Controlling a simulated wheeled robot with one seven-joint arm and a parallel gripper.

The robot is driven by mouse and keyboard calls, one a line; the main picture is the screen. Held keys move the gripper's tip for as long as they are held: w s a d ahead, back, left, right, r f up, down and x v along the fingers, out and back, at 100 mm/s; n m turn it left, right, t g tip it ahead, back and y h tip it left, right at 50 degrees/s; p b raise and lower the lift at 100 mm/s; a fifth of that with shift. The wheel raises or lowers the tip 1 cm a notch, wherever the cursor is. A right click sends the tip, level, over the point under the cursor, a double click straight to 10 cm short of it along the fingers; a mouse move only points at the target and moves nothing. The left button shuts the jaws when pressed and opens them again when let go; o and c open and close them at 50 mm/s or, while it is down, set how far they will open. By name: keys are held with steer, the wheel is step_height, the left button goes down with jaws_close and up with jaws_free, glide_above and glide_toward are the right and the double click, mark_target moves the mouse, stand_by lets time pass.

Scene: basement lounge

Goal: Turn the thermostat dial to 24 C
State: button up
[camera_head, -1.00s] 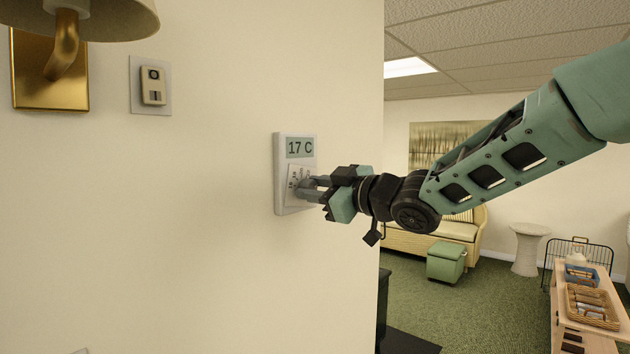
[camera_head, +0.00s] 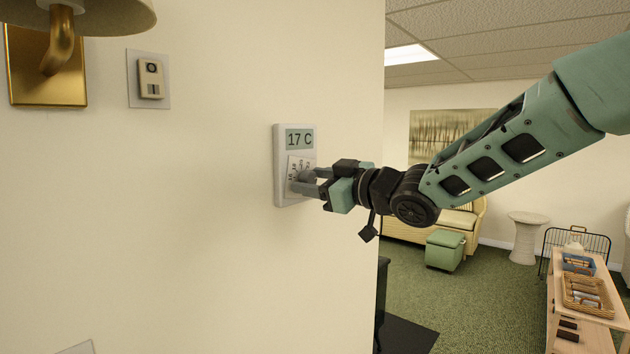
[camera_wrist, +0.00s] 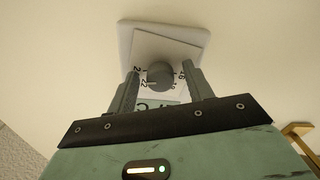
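The thermostat (camera_head: 281,155) is a white wall box, and its display (camera_head: 300,139) reads 17 C. Below the display is a pale plate with small numbers and a round grey dial (camera_wrist: 160,75). In the head view the dial (camera_head: 305,176) is partly hidden by my fingers. My gripper (camera_head: 312,182) is at the dial, coming from the right. In the wrist view my gripper (camera_wrist: 161,82) is open, with one finger on each side of the dial. Gaps show between the dial and both fingers, so it does not look gripped.
A beige wall switch (camera_head: 150,79) and a brass lamp (camera_head: 48,70) are on the wall to the left. The wall ends just right of the thermostat. Beyond it are a green ottoman (camera_head: 445,250), a sofa and a wooden table (camera_head: 552,310) with baskets.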

steer(key=b+v, duration=0.4)
steer(key=v, duration=1.3)
steer(key=shift+s, duration=0.2)
steer(key=shift+d, duration=0.15)
steer(key=s+f+m+g+h, duration=0.1)
steer(key=s+f+m+h, duration=0.25)
steer(key=f, duration=0.45)
steer(key=s+f+m+h, duration=0.2)
steer(key=f+h, duration=0.3)
steer(key=f, duration=0.3)
steer(key=s+f+g+h, duration=0.1)
steer(key=s+f+g, duration=0.2)
steer(key=s, duration=0.4)
steer(key=s+d+f+g+h, duration=0.1)
steer(key=s+f+g+h, duration=0.1)
steer(key=s+f, duration=0.3)
steer(key=s+d+f+g+h, duration=0.1)
steer(key=s+f+g, duration=0.4)
steer(key=s, duration=0.6)
steer(key=shift+d+m+h, duration=0.25)
steer(key=shift+m+h, duration=0.2)
steer(key=shift+h, duration=0.1)
